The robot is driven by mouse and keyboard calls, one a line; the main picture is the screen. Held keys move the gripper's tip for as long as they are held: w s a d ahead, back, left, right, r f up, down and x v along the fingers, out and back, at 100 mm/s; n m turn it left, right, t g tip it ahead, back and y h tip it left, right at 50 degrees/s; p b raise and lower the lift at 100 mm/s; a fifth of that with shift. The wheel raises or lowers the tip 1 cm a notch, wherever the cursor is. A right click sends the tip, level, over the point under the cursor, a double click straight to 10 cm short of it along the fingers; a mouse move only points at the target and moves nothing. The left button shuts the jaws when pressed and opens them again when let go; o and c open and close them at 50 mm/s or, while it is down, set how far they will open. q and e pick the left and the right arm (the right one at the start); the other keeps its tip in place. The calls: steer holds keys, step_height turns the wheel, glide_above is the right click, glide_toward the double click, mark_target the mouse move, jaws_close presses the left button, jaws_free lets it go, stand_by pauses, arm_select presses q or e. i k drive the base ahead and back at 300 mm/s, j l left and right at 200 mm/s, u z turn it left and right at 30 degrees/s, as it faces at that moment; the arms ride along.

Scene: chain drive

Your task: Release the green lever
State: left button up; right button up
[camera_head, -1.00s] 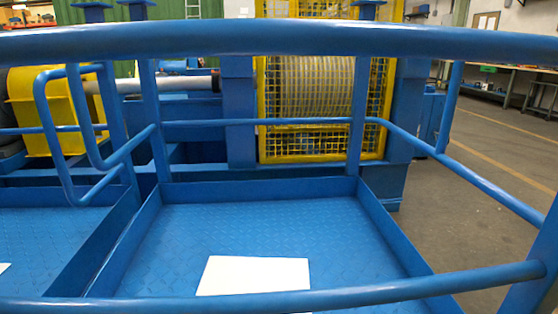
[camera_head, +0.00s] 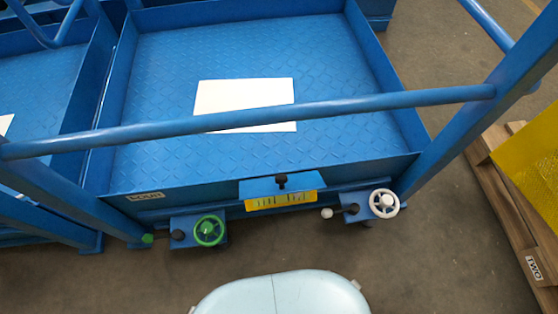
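A lever with a green end knob (camera_head: 147,239) sits low at the platform's front edge, left of centre. A green handwheel (camera_head: 209,230) stands just right of it on a small blue block, with a dark round boss (camera_head: 178,235) between them. Whether the lever is engaged or released I cannot tell. To the right are a white handwheel (camera_head: 384,203) and a lever with a white knob (camera_head: 327,213). Neither of my grippers shows in the view.
The blue platform (camera_head: 250,60) has a front rail (camera_head: 390,102) above these controls. A yellow label plate (camera_head: 281,201) with a black knob (camera_head: 281,180) lies between the wheels. A wooden pallet (camera_head: 505,195) with a yellow panel stands right. Floor in front is clear.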

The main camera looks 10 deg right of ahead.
mark_target(178, 235)
steer(key=j+u, duration=0.15)
steer(key=u, duration=0.2)
steer(key=k+j+u, duration=0.1)
steer(key=u, duration=0.2)
steer(key=j+u, duration=0.2)
steer(key=u, duration=0.15)
